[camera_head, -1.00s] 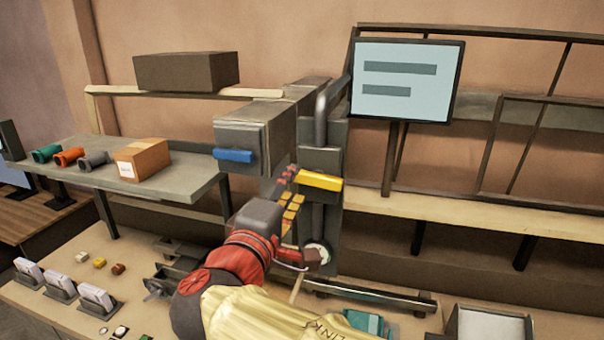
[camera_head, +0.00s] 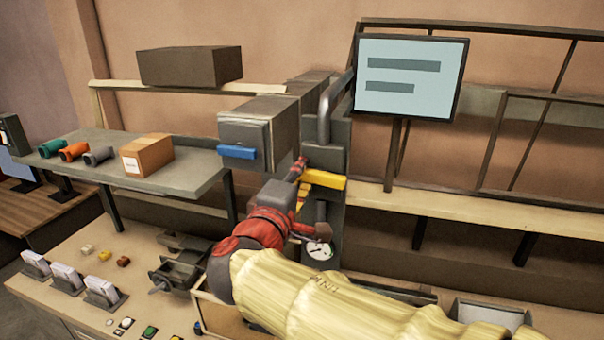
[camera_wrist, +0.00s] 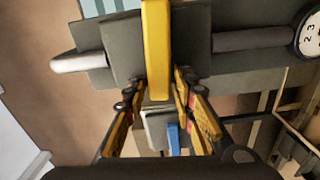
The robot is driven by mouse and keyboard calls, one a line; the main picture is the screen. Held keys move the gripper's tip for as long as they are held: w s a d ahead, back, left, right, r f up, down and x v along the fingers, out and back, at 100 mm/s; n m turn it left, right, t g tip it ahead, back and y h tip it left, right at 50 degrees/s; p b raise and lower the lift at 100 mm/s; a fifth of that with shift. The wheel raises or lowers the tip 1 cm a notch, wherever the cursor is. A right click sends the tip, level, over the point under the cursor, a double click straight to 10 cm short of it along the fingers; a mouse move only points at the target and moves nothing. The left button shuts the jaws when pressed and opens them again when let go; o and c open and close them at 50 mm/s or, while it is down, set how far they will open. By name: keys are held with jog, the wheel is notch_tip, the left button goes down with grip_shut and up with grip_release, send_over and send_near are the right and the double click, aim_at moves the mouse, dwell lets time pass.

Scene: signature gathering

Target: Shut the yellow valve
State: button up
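The yellow valve handle (camera_head: 328,181) is a bar that sticks out sideways from the dark pipe column in the head view. In the wrist view the yellow handle (camera_wrist: 155,45) runs down from the top edge, and its near end lies between the fingertips. My gripper (camera_head: 301,172) is at the left end of the handle, partly covering it. In the wrist view my gripper (camera_wrist: 158,92) is open, with one finger on each side of the handle's end and small gaps visible. Whether a finger touches it is hard to tell.
A blue handle (camera_head: 237,153) on a grey box is just left of my gripper. A round gauge (camera_head: 319,250) is below the yellow handle. A monitor (camera_head: 410,77) stands to the right. A shelf (camera_head: 190,177) at left holds a cardboard box and coloured cylinders.

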grip_shut()
jog(key=shift+f+n+b, duration=0.3)
jog(key=shift+n+b, duration=0.3)
jog(key=shift+b, duration=0.3)
jog(key=shift+o, duration=2)
grip_release()
jog(key=shift+r, duration=0.1)
jog(key=v, duration=1.2)
